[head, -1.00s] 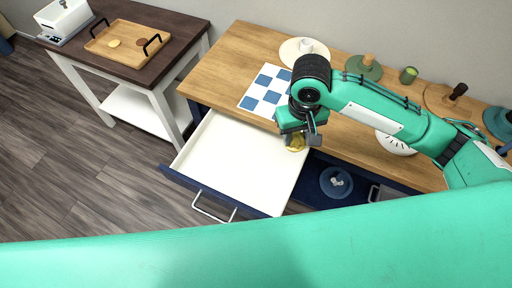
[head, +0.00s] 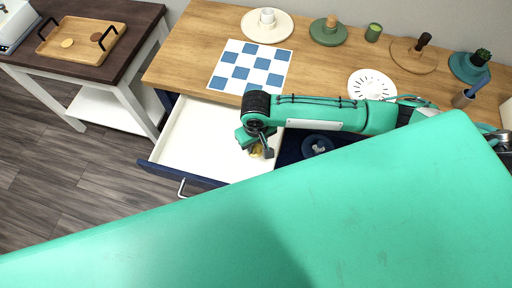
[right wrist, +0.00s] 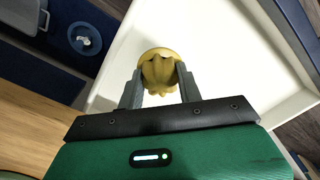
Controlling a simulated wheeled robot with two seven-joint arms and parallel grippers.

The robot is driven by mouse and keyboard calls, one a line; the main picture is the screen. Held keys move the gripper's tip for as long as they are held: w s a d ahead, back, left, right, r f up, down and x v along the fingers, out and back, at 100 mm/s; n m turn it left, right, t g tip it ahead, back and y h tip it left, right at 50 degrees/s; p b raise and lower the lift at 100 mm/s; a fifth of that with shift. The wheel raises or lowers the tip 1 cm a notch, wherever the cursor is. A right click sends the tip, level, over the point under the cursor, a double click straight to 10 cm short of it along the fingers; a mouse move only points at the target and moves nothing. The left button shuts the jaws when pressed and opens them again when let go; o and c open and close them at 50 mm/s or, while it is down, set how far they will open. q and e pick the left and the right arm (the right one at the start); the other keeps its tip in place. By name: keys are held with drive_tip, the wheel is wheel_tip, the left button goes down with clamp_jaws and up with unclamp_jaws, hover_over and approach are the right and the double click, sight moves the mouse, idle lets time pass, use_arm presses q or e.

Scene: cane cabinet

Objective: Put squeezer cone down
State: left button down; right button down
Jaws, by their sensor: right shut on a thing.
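My right gripper (head: 262,150) is shut on the yellow ridged squeezer cone (head: 256,152). In the right wrist view, the cone (right wrist: 160,72) sits between the two grey fingers. A round yellow rim shows behind its ridges. Behind the cone lies the white inside of the open drawer (head: 195,135). In the head view the gripper and cone are over the drawer's right part. I cannot tell whether the cone touches the drawer bottom. My left gripper is not in view.
The drawer looks empty elsewhere. The wooden counter (head: 185,60) behind it bears a blue-and-white checked mat (head: 233,58), a white slotted disc (head: 371,84) and several plates. A dark blue round dish (head: 317,143) lies right of the drawer. A side table with a wooden tray (head: 85,38) stands left.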

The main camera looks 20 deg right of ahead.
sight(256, 150)
wheel_tip(256, 150, down, 4)
drive_tip(key=shift+r, duration=0.15)
drive_tip(key=shift+f, duration=0.2)
drive_tip(key=shift+f, duration=0.1)
drive_tip(key=c, duration=0.9)
unclamp_jaws()
drive_tip(key=shift+c, duration=0.2)
wheel_tip(256, 150, up, 12)
drive_tip(key=shift+r+b, duration=0.15)
drive_tip(key=shift+b, duration=0.4)
